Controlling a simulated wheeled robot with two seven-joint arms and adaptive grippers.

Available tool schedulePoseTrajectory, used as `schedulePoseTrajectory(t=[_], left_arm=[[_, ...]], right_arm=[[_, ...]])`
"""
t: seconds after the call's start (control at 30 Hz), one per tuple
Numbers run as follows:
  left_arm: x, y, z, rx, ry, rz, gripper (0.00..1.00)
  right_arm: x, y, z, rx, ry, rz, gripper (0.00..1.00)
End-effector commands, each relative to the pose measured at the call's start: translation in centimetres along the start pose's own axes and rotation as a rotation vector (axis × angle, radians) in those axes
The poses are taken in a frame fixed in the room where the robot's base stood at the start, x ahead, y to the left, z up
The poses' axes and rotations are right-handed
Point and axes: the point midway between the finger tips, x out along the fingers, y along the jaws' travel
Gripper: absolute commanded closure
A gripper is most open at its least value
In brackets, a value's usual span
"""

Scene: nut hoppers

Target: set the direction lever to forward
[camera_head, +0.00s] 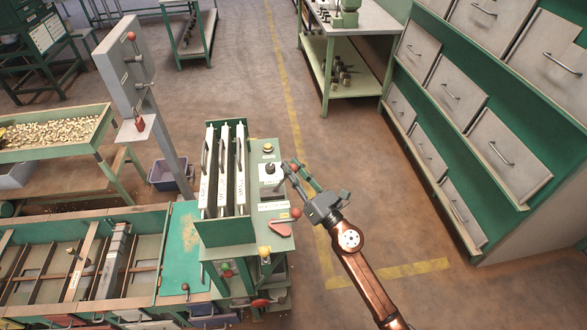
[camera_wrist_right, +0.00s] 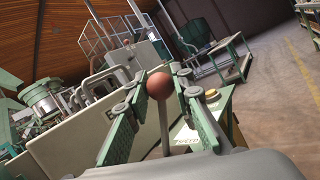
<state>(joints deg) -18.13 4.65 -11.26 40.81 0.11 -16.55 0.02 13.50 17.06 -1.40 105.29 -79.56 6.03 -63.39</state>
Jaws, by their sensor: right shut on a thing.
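A lever with a red-brown ball knob (camera_wrist_right: 158,86) stands between the two fingers of my right gripper (camera_wrist_right: 160,100) in the wrist view, its thin rod running down below the ball. In the head view my right gripper (camera_head: 293,176) is at the right edge of the green machine's control panel (camera_head: 271,188), shut on this lever; its red knob (camera_head: 294,166) shows at the fingers. A white plate with a dark mark (camera_head: 269,171) is beside it; its lettering is too small to read. My left gripper is not in view.
A second red-knobbed lever (camera_head: 295,213) sticks out lower on the panel, close to my right gripper. A yellow button (camera_head: 268,147) is at the panel's far end. Tall grey drawers (camera_head: 460,95) stand at the right. The floor (camera_head: 380,190) between is clear.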

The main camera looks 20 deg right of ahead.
Motion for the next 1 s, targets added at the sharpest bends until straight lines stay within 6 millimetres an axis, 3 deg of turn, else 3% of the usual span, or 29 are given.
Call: schedulePoseTrajectory(t=[0.2,0.23,0.47,0.77,1.0], left_arm=[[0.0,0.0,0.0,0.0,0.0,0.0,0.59],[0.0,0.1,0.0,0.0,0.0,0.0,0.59],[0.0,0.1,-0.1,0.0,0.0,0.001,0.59],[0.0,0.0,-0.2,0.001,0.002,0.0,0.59],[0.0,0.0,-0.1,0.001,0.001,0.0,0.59]], right_arm=[[-0.1,-0.1,-0.2,0.001,0.003,-0.002,1.0],[-0.1,-0.1,-0.2,0.001,0.003,-0.003,0.77],[-0.1,-0.1,-0.1,0.0,0.002,-0.002,0.61],[-0.2,-0.1,-0.1,0.0,0.002,-0.003,0.6],[-3.3,-0.2,-0.2,0.005,0.003,-0.007,0.6]])
